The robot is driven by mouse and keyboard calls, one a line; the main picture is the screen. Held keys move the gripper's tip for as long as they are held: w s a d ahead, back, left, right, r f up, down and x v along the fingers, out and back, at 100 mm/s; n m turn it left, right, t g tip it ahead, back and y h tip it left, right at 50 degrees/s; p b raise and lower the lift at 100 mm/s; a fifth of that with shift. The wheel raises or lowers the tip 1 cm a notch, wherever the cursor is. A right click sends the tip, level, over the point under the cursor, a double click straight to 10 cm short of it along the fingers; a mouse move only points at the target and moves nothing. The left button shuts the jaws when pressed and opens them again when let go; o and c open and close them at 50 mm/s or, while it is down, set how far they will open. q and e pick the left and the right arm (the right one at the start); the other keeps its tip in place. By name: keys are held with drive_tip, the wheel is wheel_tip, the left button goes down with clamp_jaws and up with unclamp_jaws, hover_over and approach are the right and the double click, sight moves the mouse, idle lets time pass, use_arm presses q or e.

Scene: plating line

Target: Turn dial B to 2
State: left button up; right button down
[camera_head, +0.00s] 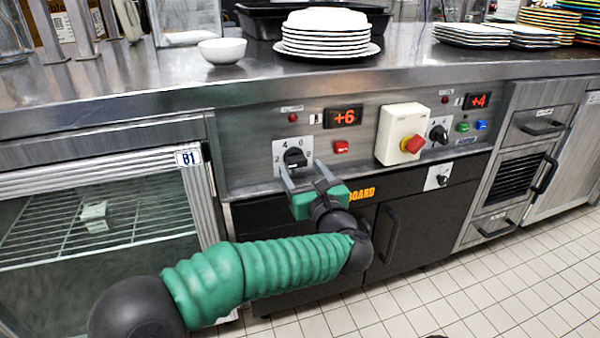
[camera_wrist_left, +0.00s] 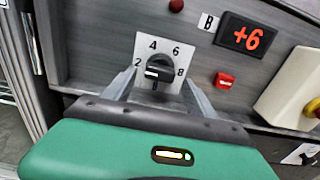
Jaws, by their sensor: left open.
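Dial B (camera_head: 295,157) is a black knob on a white plate marked 2, 4, 6 and 8, on the steel control panel. It also shows in the left wrist view (camera_wrist_left: 158,69), beside the label B and a red +6 display (camera_wrist_left: 246,37). A white mark on the knob lies toward the left, near the 2 side; its exact setting is hard to tell. My left gripper (camera_head: 303,168) is open at the dial, with one finger to each side of the knob. Contact with the knob is not clear. My right gripper is not in view.
A red button (camera_head: 341,147) and a white box with a red knob (camera_head: 403,134) stand right of the dial. Another dial (camera_head: 438,134) is farther right. Above, the counter holds stacked plates (camera_head: 327,32) and a white bowl (camera_head: 222,51). A glass-fronted cabinet (camera_head: 100,215) is at left.

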use_arm(q)
drive_tip(key=b+v, duration=0.4)
drive_tip(key=v, duration=1)
drive_tip(key=shift+s, duration=0.3)
drive_tip(key=shift+d, duration=0.15)
